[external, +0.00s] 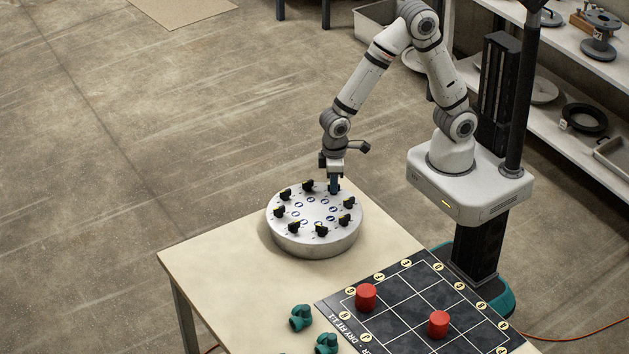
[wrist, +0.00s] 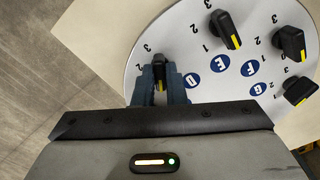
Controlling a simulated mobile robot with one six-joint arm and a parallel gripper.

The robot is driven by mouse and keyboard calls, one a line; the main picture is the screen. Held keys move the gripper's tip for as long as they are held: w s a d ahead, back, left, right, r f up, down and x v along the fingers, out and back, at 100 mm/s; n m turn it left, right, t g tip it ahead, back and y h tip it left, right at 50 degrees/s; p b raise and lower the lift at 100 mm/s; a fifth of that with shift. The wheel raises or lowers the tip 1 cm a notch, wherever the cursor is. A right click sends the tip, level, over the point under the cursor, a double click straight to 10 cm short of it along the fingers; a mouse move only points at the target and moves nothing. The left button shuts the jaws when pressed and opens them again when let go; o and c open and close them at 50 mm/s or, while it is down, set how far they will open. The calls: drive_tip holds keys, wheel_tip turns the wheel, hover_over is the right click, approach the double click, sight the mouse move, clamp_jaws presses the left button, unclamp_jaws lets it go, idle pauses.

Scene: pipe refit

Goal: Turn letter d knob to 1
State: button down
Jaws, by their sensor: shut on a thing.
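A round silver panel (external: 314,241) stands on the table with several black knobs around its rim and blue letter discs inside them. My gripper (external: 334,186) points down at the panel's far right side. In the wrist view my gripper (wrist: 160,88) is shut on a black knob with a yellow mark, the d knob (wrist: 160,72), beside the blue letter D disc (wrist: 193,80). The fingers hide the knob's sides. A 3 and a 2 show near its upper end; a 1 beside it cannot be made out. The knob's exact setting is hard to tell.
Neighbouring knobs (wrist: 226,30) stand close by on the panel. On the table (external: 215,262) are a black grid mat (external: 398,318) with two red cylinders (external: 366,297) and teal pipe fittings (external: 301,318). Shelves (external: 555,105) stand behind my base. The table's left part is clear.

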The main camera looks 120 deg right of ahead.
drive_tip(key=m+b, duration=0.1)
drive_tip(key=m, duration=0.4)
drive_tip(key=shift+m, duration=0.3)
idle(0.4)
drive_tip(key=c, duration=1.5)
unclamp_jaws()
drive_tip(key=shift+r, duration=0.1)
wheel_tip(320, 180, up, 8)
drive_tip(key=shift+f, duration=0.2)
